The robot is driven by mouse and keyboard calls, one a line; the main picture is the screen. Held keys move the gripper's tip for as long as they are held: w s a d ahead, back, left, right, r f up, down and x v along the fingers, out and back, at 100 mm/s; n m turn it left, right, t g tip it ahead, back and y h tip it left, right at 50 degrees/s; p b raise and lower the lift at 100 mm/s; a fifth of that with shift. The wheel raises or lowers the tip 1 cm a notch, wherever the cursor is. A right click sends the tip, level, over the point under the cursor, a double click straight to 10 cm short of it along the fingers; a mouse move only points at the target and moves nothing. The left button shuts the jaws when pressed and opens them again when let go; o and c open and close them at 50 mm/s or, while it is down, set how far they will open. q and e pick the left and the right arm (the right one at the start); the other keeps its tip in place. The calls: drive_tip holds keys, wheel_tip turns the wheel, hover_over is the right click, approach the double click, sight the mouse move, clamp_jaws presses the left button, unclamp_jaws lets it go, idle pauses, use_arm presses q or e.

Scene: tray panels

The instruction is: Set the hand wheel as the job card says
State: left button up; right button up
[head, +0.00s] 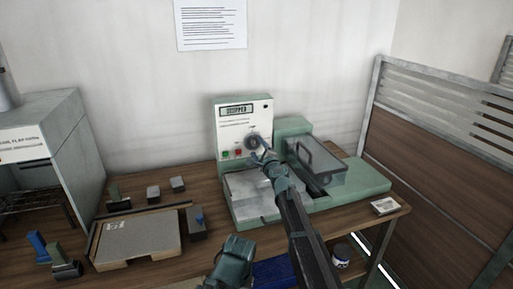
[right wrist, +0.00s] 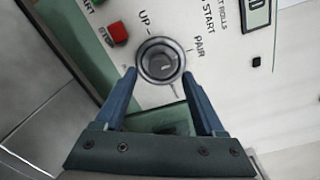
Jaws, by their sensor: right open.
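A green and white machine has an upright panel (head: 231,128) with a small display and buttons. A round grey dial (head: 252,141) sits on the panel, and in the right wrist view the dial (right wrist: 160,62) has "UP" and "PAIR" printed near it. I cannot tell whether this dial is the hand wheel. My right gripper (right wrist: 165,95) is open, its blue fingers either side of the dial's lower edge with nothing held; touching is unclear. In the head view my right gripper (head: 260,152) covers part of the panel. A small card (head: 384,205) lies at the table's right; its text is unreadable.
A clear guard with a handle (head: 318,162) stands right of the panel. A printed sheet (head: 211,23) hangs on the wall, too small to read. A grey board (head: 138,237) and small blocks lie at left. A partition (head: 440,150) stands at right.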

drive_tip(key=v, duration=1.1)
